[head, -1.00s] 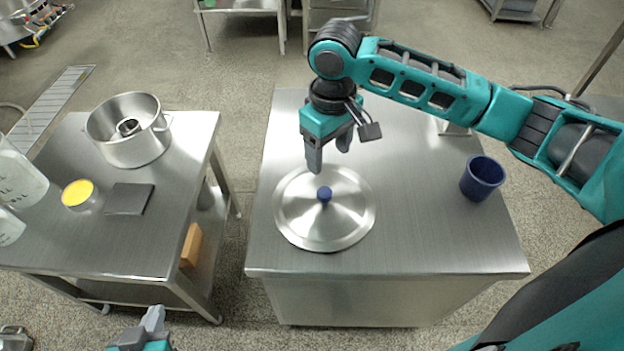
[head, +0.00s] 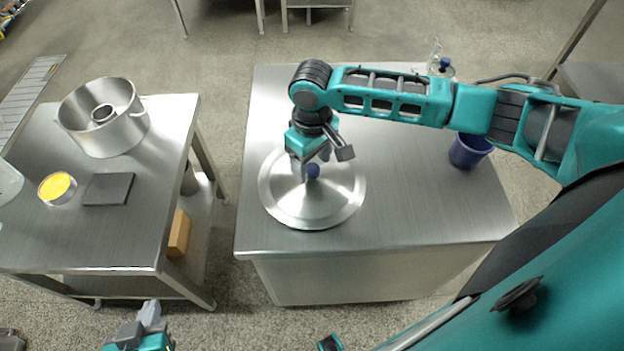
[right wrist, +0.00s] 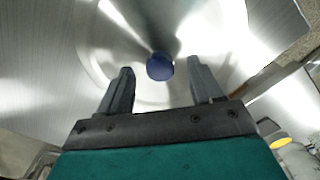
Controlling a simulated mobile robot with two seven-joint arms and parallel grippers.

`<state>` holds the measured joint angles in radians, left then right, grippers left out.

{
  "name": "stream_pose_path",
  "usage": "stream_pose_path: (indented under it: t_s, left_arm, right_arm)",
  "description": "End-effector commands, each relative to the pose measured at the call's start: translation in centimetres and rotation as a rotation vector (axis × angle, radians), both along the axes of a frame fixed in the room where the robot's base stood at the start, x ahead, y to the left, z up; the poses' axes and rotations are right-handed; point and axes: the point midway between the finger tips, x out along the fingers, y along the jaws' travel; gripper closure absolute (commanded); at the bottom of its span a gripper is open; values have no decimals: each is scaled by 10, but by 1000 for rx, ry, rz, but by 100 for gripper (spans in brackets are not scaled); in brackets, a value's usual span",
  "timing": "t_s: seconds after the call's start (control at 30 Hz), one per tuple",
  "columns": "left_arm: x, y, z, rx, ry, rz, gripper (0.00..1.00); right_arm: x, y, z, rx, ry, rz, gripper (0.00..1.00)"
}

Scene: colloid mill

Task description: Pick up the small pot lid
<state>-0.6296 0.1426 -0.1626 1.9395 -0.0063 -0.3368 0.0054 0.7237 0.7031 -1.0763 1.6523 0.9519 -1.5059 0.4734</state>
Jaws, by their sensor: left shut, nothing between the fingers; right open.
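The small pot lid (head: 330,205) is a round steel disc with a blue knob (head: 313,171). It lies flat on the steel table in the middle of the head view. My right gripper (head: 311,172) is over the lid, close to the knob. In the right wrist view the knob (right wrist: 160,66) shows just past and between the two open fingertips (right wrist: 160,78), apart from both. My left gripper (head: 150,312) is shut and empty at the bottom left of the head view, away from the table with the lid.
A blue cup (head: 468,150) stands on the right of the lid's table (head: 400,220), partly behind my right arm. A left table (head: 120,235) holds a steel pot (head: 105,125), a yellow-filled tin (head: 57,188) and a dark square plate (head: 108,189). A floor gap separates the tables.

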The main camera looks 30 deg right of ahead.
Motion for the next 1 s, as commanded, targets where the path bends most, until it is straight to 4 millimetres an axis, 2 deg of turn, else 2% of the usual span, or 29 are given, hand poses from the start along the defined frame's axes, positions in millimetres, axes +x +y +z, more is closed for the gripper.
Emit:
stream_pose_path:
  t_s: [0.1,0.33,1.0]
  left_arm:
    - [3,0,-1,0,-6,0,100]
    - [6,0,2,0,-13,0,100]
    - [1,0,0,-1,-4,0,100]
  right_arm:
    - [0,0,-10,-1,0,1,35]
    - [0,0,-10,-1,0,1,36]
    - [0,0,-9,-1,-1,1,100]
